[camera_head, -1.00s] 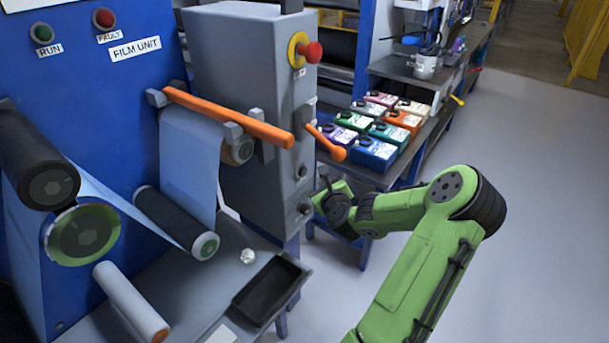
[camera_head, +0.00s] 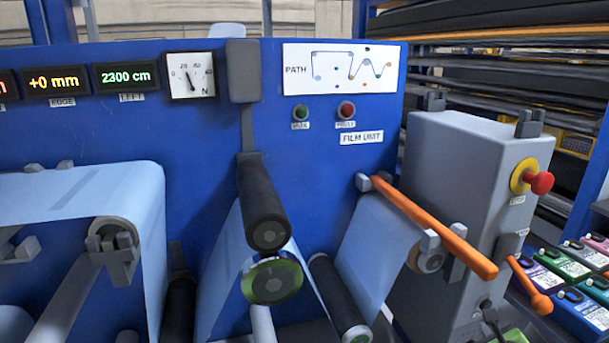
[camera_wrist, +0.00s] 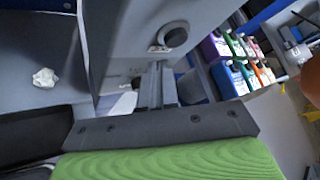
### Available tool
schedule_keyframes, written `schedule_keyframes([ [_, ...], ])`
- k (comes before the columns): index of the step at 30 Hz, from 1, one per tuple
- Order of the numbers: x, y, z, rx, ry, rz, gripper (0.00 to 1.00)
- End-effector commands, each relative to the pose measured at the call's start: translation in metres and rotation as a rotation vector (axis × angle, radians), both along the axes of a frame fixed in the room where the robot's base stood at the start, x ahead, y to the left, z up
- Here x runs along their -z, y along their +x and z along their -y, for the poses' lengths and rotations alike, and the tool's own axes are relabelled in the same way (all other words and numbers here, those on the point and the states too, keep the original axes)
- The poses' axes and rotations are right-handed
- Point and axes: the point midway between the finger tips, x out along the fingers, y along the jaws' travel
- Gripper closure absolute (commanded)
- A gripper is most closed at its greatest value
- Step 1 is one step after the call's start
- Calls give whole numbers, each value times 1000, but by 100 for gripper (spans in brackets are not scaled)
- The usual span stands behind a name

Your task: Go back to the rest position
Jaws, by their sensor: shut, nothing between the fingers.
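My gripper (camera_wrist: 160,72) shows in the wrist view as two grey fingers close together at the middle, shut with nothing between them. They point towards the grey cabinet (camera_wrist: 130,40) with a round fitting (camera_wrist: 172,37). I cannot tell whether the fingertips touch it. In the head view only a small green bit of my arm shows at the bottom edge, in front of the grey cabinet (camera_head: 475,170); the gripper itself cannot be made out clearly there.
The blue film unit (camera_head: 205,120) with film and rollers (camera_head: 263,205) fills the head view. An orange bar (camera_head: 435,225) and an orange lever (camera_head: 530,285) stick out. Coloured boxes (camera_wrist: 232,80) stand beside the cabinet. A crumpled white piece (camera_wrist: 45,77) lies on the grey shelf.

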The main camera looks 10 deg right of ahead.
Motion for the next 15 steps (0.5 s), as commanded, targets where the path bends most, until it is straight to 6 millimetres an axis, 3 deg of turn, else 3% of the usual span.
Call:
schedule_keyframes([
  [1, -17, 18, -35, -152, -104, -117, 100],
  [3, -31, 30, -81, -373, -269, -301, 100],
  [7, -67, 27, -161, -767, -609, -600, 100],
  [11, -120, -4, -231, -1128, -968, -826, 100],
  [15, -182, -62, -292, -1463, -1326, -947, 100],
])
